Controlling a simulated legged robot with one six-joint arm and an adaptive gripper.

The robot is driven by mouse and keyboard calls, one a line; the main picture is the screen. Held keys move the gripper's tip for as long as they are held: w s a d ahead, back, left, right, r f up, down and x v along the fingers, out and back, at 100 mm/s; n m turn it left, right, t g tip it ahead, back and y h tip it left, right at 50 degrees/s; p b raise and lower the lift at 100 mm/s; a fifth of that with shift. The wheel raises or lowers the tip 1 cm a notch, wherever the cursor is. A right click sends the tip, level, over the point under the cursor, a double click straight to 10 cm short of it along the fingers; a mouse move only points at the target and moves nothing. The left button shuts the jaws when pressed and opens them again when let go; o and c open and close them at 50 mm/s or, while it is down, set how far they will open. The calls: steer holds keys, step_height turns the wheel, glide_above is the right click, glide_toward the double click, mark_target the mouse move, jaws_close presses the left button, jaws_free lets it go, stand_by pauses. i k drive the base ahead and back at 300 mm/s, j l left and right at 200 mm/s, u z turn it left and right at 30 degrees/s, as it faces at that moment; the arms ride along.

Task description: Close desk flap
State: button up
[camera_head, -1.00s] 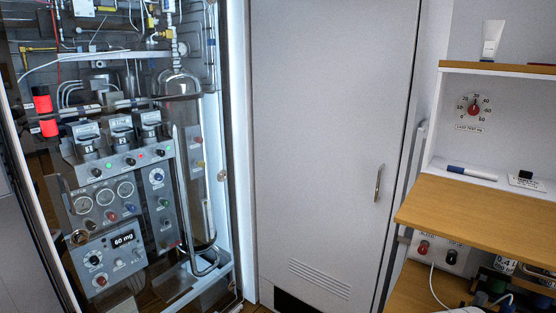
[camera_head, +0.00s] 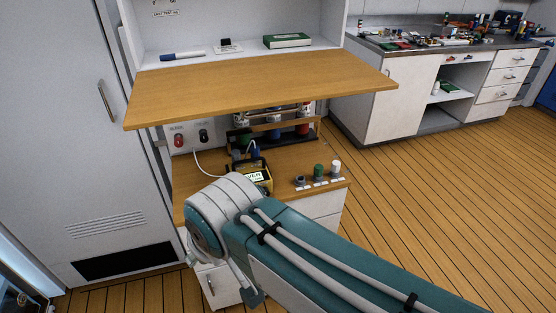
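The desk flap (camera_head: 260,82) is a wooden board that juts out level from the white shelf unit, in the upper middle of the head view. Its front edge faces me, and it stands out above a lower wooden desktop (camera_head: 295,168). My teal and white arm reaches in from the lower right and covers part of the desktop, below the flap and apart from it in the picture. My gripper's fingers do not show in this view.
On the shelf behind the flap lie a blue marker (camera_head: 183,56) and a green box (camera_head: 287,41). A yellow device (camera_head: 252,177) and small colored knobs (camera_head: 318,172) are on the desktop. A grey door (camera_head: 60,130) stands at left. Open wooden floor (camera_head: 450,190) lies at right.

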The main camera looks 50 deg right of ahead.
mark_target(159, 96)
steer(key=j+z, duration=0.2)
steer(key=z, duration=0.25)
steer(key=k+j+z, duration=0.1)
steer(key=z, duration=0.4)
steer(key=k+j+z, duration=0.15)
steer(key=z, duration=0.3)
steer(key=k+j, duration=0.2)
steer(key=i+j+z, duration=0.1)
steer(key=j, duration=0.15)
steer(key=i+j, duration=0.1)
steer(key=j, duration=0.2)
steer(key=z, duration=0.05)
